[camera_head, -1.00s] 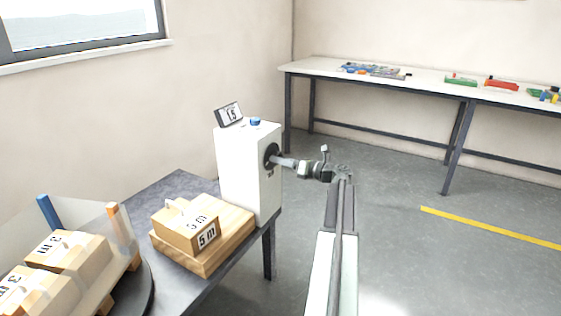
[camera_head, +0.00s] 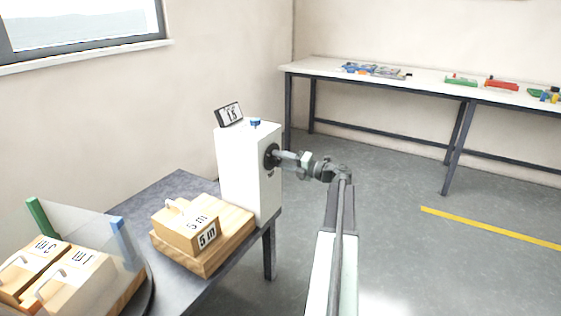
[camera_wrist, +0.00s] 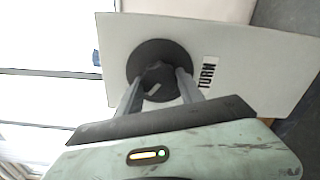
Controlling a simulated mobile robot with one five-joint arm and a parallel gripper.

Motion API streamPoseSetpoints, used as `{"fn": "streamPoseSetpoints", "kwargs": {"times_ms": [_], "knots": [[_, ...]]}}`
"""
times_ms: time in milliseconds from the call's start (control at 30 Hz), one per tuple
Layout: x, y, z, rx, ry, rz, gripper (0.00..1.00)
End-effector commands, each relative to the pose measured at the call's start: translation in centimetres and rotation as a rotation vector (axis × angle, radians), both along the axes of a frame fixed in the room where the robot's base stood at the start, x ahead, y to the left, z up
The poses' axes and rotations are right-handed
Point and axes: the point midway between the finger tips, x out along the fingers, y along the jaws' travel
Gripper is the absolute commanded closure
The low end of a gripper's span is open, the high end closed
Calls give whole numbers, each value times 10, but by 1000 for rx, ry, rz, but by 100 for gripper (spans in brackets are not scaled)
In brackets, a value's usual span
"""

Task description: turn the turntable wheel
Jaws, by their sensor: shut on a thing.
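The turntable wheel, a black knob on a round black disc (camera_wrist: 135,57), sits on the side of a white box (camera_head: 237,170) next to a "TURN" label (camera_wrist: 207,73). My gripper (camera_head: 281,158) reaches it from the right. In the wrist view its two fingers (camera_wrist: 158,88) are closed on either side of the knob, partly hiding it. At lower left of the head view, the dark turntable (camera_head: 149,300) carries labelled wooden blocks (camera_head: 82,282), a clear panel (camera_head: 85,233), a green post (camera_head: 40,217) and a blue post (camera_head: 121,240).
The box stands on a dark table (camera_head: 182,186) beside a "5 m" block (camera_head: 186,230) on a wooden base (camera_head: 238,228). A small "1.5" display (camera_head: 229,115) and a blue button (camera_head: 255,122) top the box. A long bench (camera_head: 425,82) lines the far wall. The floor at right is clear.

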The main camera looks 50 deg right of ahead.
Motion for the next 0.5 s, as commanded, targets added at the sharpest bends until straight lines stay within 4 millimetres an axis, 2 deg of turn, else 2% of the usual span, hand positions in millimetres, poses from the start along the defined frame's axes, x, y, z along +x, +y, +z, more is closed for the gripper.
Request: {"fn": "streamPoseSetpoints", "kwargs": {"times_ms": [500], "knots": [[0, 0, 0, 95, 24, 0, 96]]}}
